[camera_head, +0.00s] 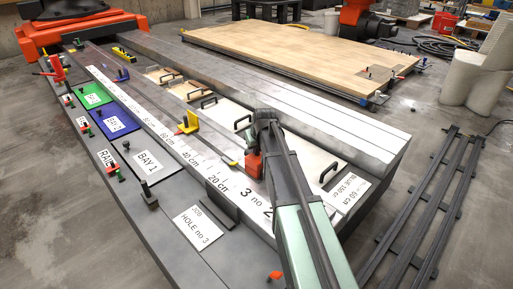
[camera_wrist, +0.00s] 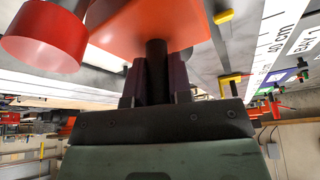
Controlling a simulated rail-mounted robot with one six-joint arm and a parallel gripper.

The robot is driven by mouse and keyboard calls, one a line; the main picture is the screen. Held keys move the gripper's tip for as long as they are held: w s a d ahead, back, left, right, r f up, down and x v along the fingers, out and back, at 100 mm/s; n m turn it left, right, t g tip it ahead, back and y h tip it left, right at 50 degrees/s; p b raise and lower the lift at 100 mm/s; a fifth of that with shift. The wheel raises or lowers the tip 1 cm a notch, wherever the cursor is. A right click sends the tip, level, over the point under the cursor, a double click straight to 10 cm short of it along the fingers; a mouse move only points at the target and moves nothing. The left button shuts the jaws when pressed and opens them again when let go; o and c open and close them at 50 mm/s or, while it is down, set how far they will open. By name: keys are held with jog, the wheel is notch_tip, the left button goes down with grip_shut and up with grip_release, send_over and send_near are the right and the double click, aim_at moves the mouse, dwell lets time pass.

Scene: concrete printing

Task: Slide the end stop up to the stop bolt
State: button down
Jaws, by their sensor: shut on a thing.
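A red-orange block (camera_head: 254,165), which I take for the end stop, sits on the pale scale strip of the long bench, under my wrist. In the wrist view the block (camera_wrist: 145,25) fills the top, with a dark post (camera_wrist: 156,52) on it. My gripper (camera_wrist: 157,82) is shut on that post, one dark finger on each side. A red-orange cylinder (camera_wrist: 42,38) shows close beside the block; I cannot tell if it is joined to it. In the head view my arm hides much of the gripper. I cannot make out the stop bolt for certain.
A yellow bracket (camera_head: 188,123) stands on the bench farther along the scale; it also shows in the wrist view (camera_wrist: 229,83). Black handles (camera_head: 329,171) stand on pale panels beside the strip.

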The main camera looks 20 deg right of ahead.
jog(key=shift+s+d, duration=0.1)
jog(key=shift+s, duration=0.15)
jog(key=c, duration=1)
grip_release()
jog(key=shift+c, duration=0.2)
jog(key=p+v, duration=1)
jog(key=shift+r, duration=0.35)
jog(key=shift+s, duration=0.15)
